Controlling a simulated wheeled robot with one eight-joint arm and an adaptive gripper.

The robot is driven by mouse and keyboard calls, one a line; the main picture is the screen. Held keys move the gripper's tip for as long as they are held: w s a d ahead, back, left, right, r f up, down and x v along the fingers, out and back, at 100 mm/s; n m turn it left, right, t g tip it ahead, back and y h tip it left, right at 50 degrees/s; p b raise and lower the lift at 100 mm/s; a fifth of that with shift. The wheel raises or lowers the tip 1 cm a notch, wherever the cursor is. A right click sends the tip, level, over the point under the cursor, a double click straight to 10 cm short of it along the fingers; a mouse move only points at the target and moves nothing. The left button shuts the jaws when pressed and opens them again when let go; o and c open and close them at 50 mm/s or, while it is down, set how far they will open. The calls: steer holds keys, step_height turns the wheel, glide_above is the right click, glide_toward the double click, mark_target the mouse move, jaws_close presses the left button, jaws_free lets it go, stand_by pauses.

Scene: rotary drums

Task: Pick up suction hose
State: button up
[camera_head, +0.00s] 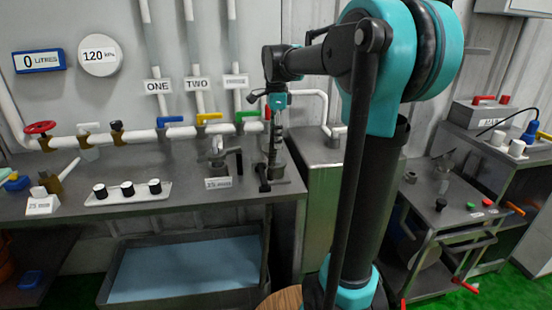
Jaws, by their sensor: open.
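My gripper (264,101) hangs at the end of my dark and teal arm, above the right part of the metal workbench. Its fingers are small and dark here and look apart. Just below it stands a dark, slender upright piece (272,150) with a black foot at the bench's front right; it may be the suction hose, but I cannot tell for certain. I cannot see whether the gripper touches it. A grey cylindrical vessel behind it is partly hidden.
The workbench (70,208) carries a white panel with black knobs (128,190) and a clamp-like fitting (218,160). White pipes with red, blue, yellow and green valve handles run behind. A blue-bottomed tray (185,268) lies below. A metal cart (450,212) stands right.

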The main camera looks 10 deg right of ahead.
mark_target(276, 151)
steer(key=shift+s+f, duration=0.2)
steer(key=shift+f, duration=2.55)
jaws_close()
